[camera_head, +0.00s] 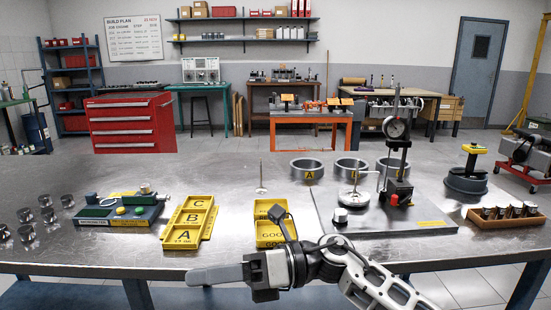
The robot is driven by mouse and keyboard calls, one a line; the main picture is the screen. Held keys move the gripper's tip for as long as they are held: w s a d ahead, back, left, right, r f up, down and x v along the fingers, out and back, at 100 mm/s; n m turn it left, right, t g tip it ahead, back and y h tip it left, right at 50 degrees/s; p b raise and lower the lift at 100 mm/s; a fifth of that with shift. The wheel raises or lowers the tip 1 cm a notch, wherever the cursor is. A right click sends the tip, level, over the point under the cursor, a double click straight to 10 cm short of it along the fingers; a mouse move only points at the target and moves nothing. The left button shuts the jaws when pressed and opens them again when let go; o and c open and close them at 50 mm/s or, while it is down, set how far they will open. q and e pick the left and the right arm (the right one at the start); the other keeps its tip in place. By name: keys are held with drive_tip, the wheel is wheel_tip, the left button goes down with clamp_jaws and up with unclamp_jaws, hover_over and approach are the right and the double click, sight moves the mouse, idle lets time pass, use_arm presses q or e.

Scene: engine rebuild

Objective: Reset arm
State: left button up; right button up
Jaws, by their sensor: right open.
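My right arm comes in from the lower right. Its gripper (200,276) hangs in front of the table's front edge, pointing left, open and with nothing seen in it. The fingers are seen side-on, so the gap between them hardly shows. The wrist covers a little of the front yellow bin marked GO (268,238). The yellow tray marked A, B and C (190,222) stands on the table beyond the gripper, apart from it. My left gripper is not in view.
On the metal table (110,252) are a green device (120,211), several metal cylinders (28,233), rings (307,169), a dial gauge stand (397,150) on a plate, a black stand with a yellow top (467,175) and a wooden tray (506,216).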

drive_tip(key=w+d+f+m+t+h, duration=0.1)
drive_tip(key=d+f+m+t+h, duration=0.35)
drive_tip(key=m+t, duration=0.9)
drive_tip(key=w+d+f+m+t+h, duration=0.1)
drive_tip(key=d+f+m+t, duration=0.55)
drive_tip(key=m, duration=1.25)
drive_tip(key=s+d+f+m+g+h, duration=0.5)
drive_tip(key=s+d+f+m+h, duration=0.4)
drive_tip(key=s+d+f+m, duration=0.3)
wheel_tip(320, 180, down, 4)
drive_tip(key=shift+s+f+m, duration=0.2)
drive_tip(key=shift+s+m, duration=0.85)
drive_tip(key=shift+s, duration=0.15)
